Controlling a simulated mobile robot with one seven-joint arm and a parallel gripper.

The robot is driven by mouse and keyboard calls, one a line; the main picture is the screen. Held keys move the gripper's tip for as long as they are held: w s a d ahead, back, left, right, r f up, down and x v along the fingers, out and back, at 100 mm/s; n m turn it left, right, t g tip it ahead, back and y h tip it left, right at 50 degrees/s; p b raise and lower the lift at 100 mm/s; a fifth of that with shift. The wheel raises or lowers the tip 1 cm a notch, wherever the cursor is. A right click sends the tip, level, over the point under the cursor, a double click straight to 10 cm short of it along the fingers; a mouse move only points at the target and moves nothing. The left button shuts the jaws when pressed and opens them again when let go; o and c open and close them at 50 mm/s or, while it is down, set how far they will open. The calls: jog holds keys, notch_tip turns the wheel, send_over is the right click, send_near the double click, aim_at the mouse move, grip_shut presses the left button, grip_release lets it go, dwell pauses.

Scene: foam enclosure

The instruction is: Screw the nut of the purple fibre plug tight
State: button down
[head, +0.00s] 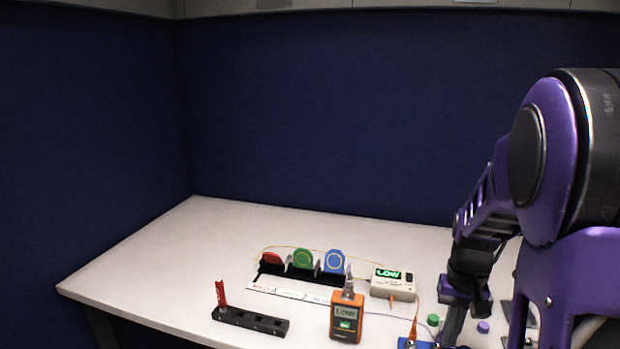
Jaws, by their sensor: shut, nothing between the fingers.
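My gripper (451,326) hangs from the arm at the lower right, shut and empty, with its tips close to the bottom edge of the picture. A thin purple fibre (385,314) runs right from the orange meter towards a blue block (408,344) beside my gripper. The purple plug and its nut cannot be made out; they may be hidden by my gripper or cut off by the picture edge. A small purple cap (483,327) lies on the table just right of my gripper.
A green cap (433,320) lies left of my gripper. Red, green (303,259) and blue reels stand in a black rack. A black holder (250,320) carries a red piece. The table's left is clear.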

aim_at(437, 341)
jog(key=shift+f+b, duration=0.85)
jog(key=shift+f, duration=1)
jog(key=shift+w, duration=0.5)
jog(key=shift+a+r+p, duration=0.1)
jog(key=shift+a+p, duration=0.35)
jog(key=shift+p, duration=0.05)
jog(key=shift+w+a, duration=0.25)
jog(key=shift+s+a, duration=0.1)
jog(key=shift+s, duration=0.05)
jog(key=shift+s+a, duration=0.1)
notch_tip(437, 341, up, 6)
jog(key=p, duration=0.5)
jog(key=shift+s, duration=0.15)
